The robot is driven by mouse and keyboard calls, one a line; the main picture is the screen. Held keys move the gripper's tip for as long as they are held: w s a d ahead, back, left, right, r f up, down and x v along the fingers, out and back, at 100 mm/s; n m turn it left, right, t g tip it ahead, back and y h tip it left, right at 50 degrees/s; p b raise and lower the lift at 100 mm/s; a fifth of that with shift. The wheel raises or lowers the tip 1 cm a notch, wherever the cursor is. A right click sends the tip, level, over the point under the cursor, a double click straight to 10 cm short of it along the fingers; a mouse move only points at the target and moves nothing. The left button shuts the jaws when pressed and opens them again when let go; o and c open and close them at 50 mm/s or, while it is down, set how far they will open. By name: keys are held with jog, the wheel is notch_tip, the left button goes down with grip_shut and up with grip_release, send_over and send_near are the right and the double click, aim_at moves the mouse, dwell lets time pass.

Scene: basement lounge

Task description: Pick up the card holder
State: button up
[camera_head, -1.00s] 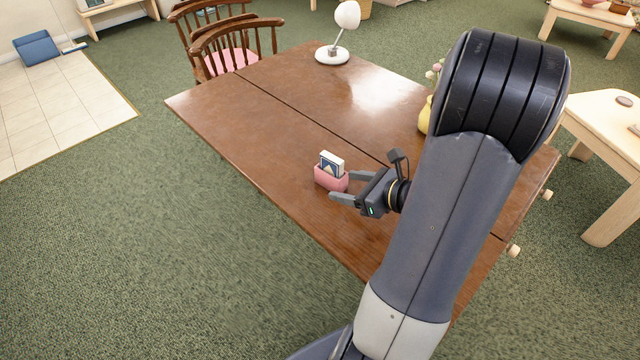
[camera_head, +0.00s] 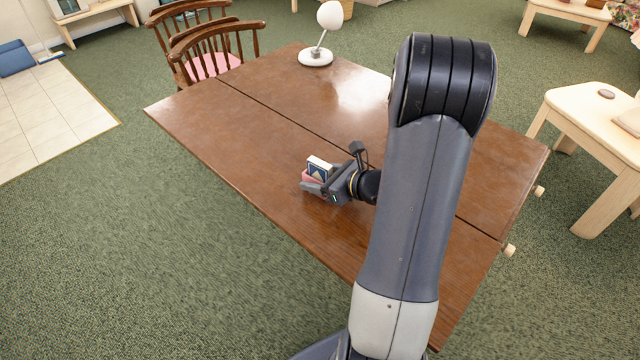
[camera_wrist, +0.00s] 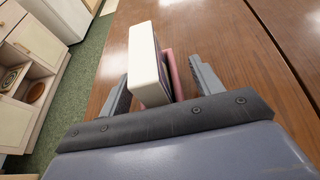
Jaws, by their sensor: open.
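The pink card holder (camera_head: 307,176) stands on the wooden table, with a white-edged dark card box (camera_head: 319,167) upright in it. My gripper (camera_head: 317,181) is low at the table, its jaws on either side of the holder and partly hiding it. In the wrist view, the card box (camera_wrist: 144,62) and a strip of the pink holder (camera_wrist: 175,72) show between the two fingers of my gripper (camera_wrist: 160,70). The jaws are open, with a visible gap at the right finger. The holder's lower part is hidden.
The brown table (camera_head: 230,120) is clear around the holder. A white lamp (camera_head: 316,56) stands at its far edge, and wooden chairs (camera_head: 215,50) stand behind it. A pale side table (camera_head: 580,115) is at the right.

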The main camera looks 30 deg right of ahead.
jog(key=c, duration=1.1)
jog(key=shift+o, duration=0.2)
jog(key=shift+r, duration=0.2)
